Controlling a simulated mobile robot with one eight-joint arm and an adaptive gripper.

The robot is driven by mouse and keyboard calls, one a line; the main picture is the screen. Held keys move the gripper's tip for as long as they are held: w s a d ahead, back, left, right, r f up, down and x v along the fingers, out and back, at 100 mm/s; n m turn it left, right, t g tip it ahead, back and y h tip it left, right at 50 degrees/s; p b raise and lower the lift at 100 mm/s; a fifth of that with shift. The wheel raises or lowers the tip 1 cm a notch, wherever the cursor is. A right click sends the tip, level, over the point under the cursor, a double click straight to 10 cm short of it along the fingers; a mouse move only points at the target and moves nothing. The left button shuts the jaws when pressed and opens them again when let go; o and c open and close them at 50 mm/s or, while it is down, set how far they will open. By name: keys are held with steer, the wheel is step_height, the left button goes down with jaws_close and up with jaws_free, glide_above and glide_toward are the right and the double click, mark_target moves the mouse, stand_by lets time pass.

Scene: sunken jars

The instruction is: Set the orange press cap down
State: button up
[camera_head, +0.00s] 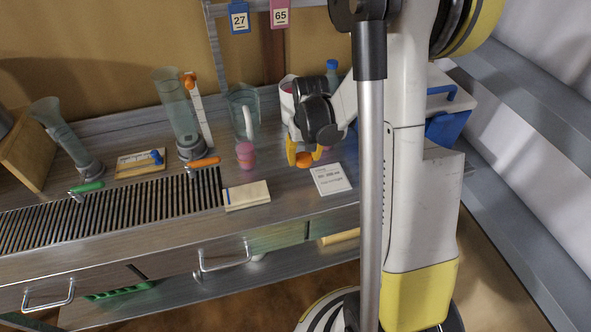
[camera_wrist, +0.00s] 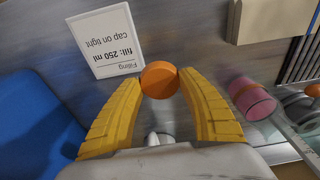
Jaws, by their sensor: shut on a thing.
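The orange press cap (camera_head: 304,160) is round and sits between the yellow fingertips of my gripper (camera_head: 304,156). In the wrist view the cap (camera_wrist: 159,79) is pinched between the two finger ends of my gripper (camera_wrist: 161,80), which is shut on it. My gripper points down at the metal counter (camera_head: 290,190), behind the white card. The cap is at or just above the counter; I cannot tell whether it touches.
A white card (camera_head: 330,179) lies in front of the cap, a pink jar (camera_head: 246,155) stands to its left, and a cream pad (camera_head: 246,195) lies front left. A glass beaker (camera_head: 238,105), glass cylinder (camera_head: 177,105) and blue container (camera_head: 446,130) stand around.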

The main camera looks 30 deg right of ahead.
mark_target(296, 169)
steer(key=w+f, duration=0.2)
steer(key=shift+w+a+b, duration=0.35)
steer(key=shift+w+a, duration=0.05)
steer(key=shift+f+b, duration=0.95)
steer(key=shift+f, duration=0.9)
steer(key=shift+f, duration=0.2)
steer(key=o, duration=0.8)
steer(key=shift+c, duration=0.2)
steer(key=shift+r, duration=0.15)
